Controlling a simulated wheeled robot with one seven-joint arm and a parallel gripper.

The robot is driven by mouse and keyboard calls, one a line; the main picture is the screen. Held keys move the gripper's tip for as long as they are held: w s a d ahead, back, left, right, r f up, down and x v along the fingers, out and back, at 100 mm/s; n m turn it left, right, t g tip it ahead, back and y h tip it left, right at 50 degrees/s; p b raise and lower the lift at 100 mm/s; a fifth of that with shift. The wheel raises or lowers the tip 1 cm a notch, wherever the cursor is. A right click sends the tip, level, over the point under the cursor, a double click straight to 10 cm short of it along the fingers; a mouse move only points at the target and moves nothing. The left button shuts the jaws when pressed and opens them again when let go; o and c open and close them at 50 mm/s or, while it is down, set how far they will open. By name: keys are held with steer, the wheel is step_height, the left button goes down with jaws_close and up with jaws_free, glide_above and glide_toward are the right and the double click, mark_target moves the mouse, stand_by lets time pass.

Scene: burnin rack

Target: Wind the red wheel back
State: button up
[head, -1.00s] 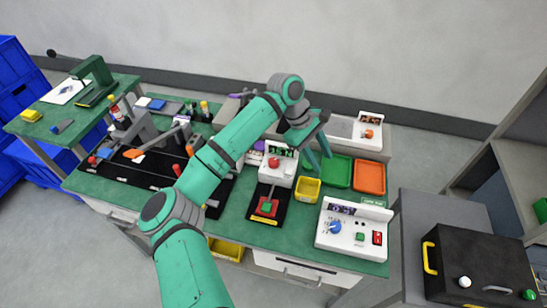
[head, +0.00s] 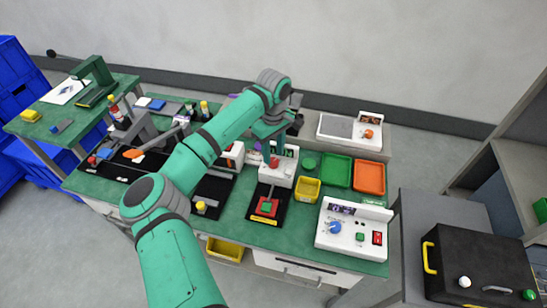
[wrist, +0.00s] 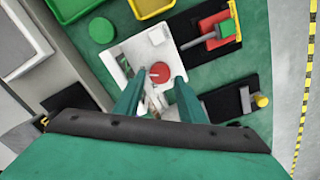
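The red wheel (head: 274,163) sits on the front of a white unit (head: 284,173) in the middle of the green bench. In the wrist view the red wheel (wrist: 160,72) shows as a round disc with a pale mark, on the white unit (wrist: 140,50). My gripper (wrist: 160,84) is open, with one teal finger on each side of the wheel in that view. I cannot tell whether either finger touches the wheel. In the head view my gripper (head: 270,140) is at the unit's top, and its fingertips are hard to make out.
A yellow bin (head: 307,190), a green tray (head: 337,170) and an orange tray (head: 369,178) stand to the right. A black base with a red block (head: 267,207) lies in front. A white panel with a blue knob (head: 352,232) is at the front right.

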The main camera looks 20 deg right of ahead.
mark_target(273, 163)
steer(key=shift+f, duration=1.5)
steer(key=c, duration=0.8)
steer(key=shift+o, duration=0.2)
